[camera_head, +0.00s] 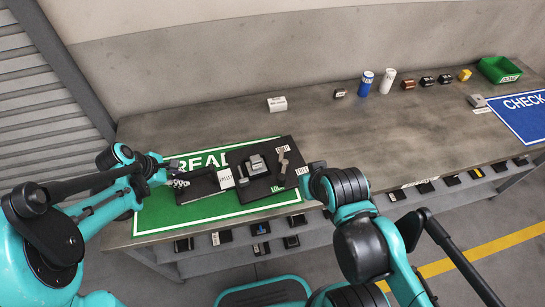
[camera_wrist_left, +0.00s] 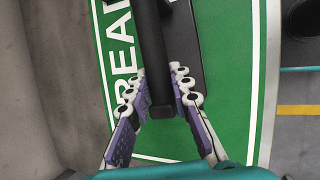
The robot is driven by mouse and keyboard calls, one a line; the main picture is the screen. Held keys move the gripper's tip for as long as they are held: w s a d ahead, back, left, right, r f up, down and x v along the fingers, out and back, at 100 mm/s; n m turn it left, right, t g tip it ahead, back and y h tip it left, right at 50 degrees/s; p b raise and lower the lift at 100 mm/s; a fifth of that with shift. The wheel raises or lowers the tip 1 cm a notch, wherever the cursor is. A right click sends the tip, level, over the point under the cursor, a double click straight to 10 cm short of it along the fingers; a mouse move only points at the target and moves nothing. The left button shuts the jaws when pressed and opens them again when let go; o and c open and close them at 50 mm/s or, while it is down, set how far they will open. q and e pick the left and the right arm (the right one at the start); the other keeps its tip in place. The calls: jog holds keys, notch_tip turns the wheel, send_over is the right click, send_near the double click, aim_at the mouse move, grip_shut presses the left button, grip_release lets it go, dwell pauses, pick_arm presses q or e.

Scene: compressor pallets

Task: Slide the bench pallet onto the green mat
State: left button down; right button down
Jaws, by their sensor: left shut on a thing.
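The green mat (camera_head: 235,224) lies on the left part of the bench, with white lettering partly covered. The dark bench pallet (camera_head: 289,180) lies mostly over the mat. Its right edge is at or slightly past the mat's right border. It carries a grey block-like part (camera_head: 257,165), a small bar and white labels. My left gripper (camera_head: 180,183) is at the pallet's left side. In the left wrist view, its fingers (camera_wrist_left: 160,108) are shut around the end of the pallet's black bar handle (camera_wrist_left: 152,50). My right arm shows at lower centre, but I cannot make out its gripper.
The bench (camera_head: 340,135) is clear right of the pallet. A white box (camera_head: 277,104), a blue can (camera_head: 366,84), a white cylinder (camera_head: 388,81) and small parts stand along the back. A green bin (camera_head: 499,69) and a blue mat (camera_head: 522,115) are far right.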

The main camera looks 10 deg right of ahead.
pick_arm(q)
jog(key=shift+a+f, duration=0.15)
jog(key=c, duration=1.5)
grip_release()
jog(key=shift+o, duration=1.1)
jog(key=shift+w+a, duration=0.1)
jog(key=shift+a, duration=0.05)
jog(key=shift+r, duration=0.2)
jog(key=v, duration=1.2)
jog(key=s+d+m+t+y, duration=0.3)
jog(key=s+m, duration=0.8)
jog(key=m, duration=0.7)
jog(key=shift+s+d+m+t+y, duration=0.3)
jog(key=shift+s+t+y, duration=0.1)
jog(key=shift+y, duration=0.2)
